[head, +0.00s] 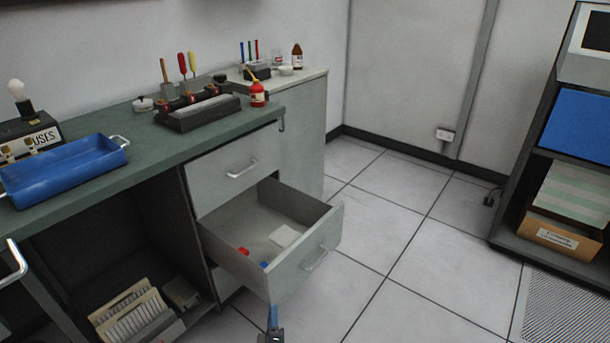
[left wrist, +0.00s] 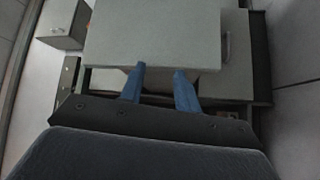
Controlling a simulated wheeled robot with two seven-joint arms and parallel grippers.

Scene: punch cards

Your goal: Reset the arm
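My left gripper (head: 273,318) shows at the bottom edge of the head view, just in front of and below the open drawer (head: 310,262). In the left wrist view its two blue fingers (left wrist: 160,70) stand apart with nothing seen between them. A pale grey panel (left wrist: 150,35) lies beyond the fingertips there; I cannot tell how close it is. The drawer is pulled out and holds a red piece (head: 244,251), a blue piece (head: 265,264) and a white card-like piece (head: 284,236). My right gripper is not in view.
The green bench top (head: 160,150) carries a blue tray (head: 65,168), a black device (head: 200,112) and a red bottle (head: 258,95). Card stacks (head: 130,312) sit under the bench. A dark shelf rack (head: 515,200) stands at right. The tiled floor (head: 400,255) between is clear.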

